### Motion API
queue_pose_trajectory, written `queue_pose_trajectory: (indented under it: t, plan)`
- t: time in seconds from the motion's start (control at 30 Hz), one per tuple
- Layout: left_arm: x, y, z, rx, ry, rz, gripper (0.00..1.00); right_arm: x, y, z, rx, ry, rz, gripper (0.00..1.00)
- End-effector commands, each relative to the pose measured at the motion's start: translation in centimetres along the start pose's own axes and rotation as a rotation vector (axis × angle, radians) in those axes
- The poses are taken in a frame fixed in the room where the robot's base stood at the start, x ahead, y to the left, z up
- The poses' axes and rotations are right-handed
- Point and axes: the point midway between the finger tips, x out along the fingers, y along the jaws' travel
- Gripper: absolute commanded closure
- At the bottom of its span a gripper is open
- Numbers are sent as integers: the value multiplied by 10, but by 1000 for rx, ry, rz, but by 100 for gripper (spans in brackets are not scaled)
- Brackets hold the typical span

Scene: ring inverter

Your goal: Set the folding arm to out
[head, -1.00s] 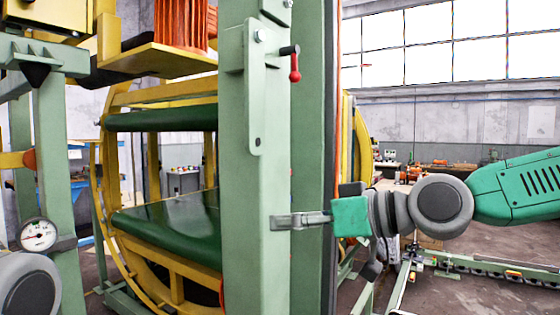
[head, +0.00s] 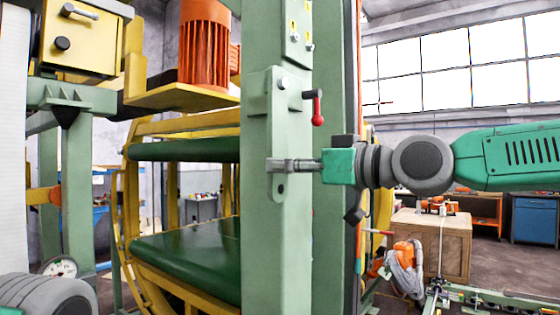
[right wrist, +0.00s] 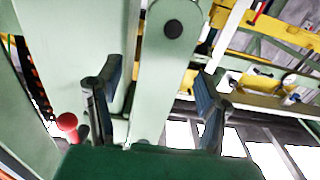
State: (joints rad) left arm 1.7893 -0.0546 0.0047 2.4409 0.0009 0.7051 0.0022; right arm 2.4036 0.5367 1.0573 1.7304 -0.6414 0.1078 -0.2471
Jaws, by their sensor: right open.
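The folding arm (head: 262,130) is a pale green plate hanging straight down along the front of the green post (head: 262,240). A bolt is at its top and a dark hole near its lower end. A red-knobbed lever (head: 317,112) sticks out at its upper right. My right gripper (head: 275,166) is across the plate's lower part, just above the hole. In the right wrist view the gripper (right wrist: 155,95) is open, with the folding arm (right wrist: 160,75) between its fingers; contact cannot be told. The red knob (right wrist: 67,122) shows at left there. My left gripper is not in view.
The green post stands close ahead. A wooden cabinet (head: 440,248) stands on the floor at right.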

Motion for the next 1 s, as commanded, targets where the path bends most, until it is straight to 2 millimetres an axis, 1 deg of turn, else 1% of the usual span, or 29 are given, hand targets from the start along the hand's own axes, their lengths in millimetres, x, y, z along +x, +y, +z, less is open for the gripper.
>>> queue_pose_trajectory:
  t: [0.03,0.1,0.2,0.53,0.57,0.6,0.67,0.7,0.73,1.0]
  plan:
    - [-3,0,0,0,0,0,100,8,0,-1,0,-1,-1,38]
    - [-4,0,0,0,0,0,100,15,0,-1,0,-1,0,38]
    - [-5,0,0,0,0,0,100,21,0,0,0,-1,0,38]
    - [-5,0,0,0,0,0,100,24,0,0,0,0,0,38]
    - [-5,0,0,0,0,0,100,24,0,0,0,0,0,48]
    - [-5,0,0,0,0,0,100,24,0,0,0,0,0,63]
    - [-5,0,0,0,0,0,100,24,0,0,0,0,1,84]
    - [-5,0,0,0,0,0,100,24,0,0,0,0,1,98]
    - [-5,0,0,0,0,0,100,24,0,0,0,0,1,100]
    - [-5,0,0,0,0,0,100,24,-2,1,19,-1,1,100]
